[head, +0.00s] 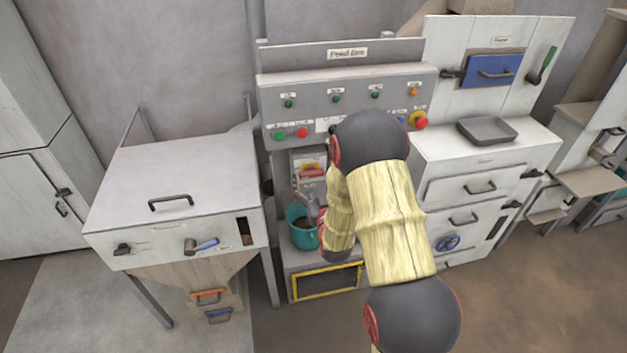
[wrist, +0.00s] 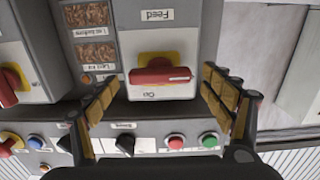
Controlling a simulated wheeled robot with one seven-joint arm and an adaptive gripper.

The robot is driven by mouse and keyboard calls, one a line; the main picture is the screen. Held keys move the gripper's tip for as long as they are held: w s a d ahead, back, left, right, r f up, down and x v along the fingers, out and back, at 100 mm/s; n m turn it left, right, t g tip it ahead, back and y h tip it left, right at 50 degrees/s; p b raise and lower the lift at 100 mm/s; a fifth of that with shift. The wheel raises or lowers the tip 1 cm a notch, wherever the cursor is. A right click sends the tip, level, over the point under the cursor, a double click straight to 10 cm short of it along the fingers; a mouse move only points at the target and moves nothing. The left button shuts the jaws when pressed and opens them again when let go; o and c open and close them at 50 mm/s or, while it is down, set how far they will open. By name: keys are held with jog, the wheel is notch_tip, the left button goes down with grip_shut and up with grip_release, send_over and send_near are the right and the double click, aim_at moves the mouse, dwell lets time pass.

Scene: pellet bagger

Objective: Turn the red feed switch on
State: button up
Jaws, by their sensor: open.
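The red feed switch (wrist: 160,75) is a red bar handle on a yellow plate, on a white box with an upside-down "Feed" label in the wrist view. Its handle lies crosswise, almost level in that view. A small label, seemingly "On", sits beside the plate. In the head view the switch box (head: 309,168) is below the green and red buttons, partly hidden by my arm. My gripper (wrist: 160,88) is open and empty, with one finger to each side of the switch box. The fingers look apart from the handle.
A second red switch (wrist: 10,85) is at the left edge of the wrist view. Red (wrist: 175,140) and green (wrist: 209,140) buttons and a black selector (wrist: 125,142) are close to the fingers. A teal bucket (head: 301,238) stands below the switch box.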

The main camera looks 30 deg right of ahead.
jog(key=shift+w, duration=0.15)
jog(key=shift+c, duration=0.9)
jog(key=c, duration=1)
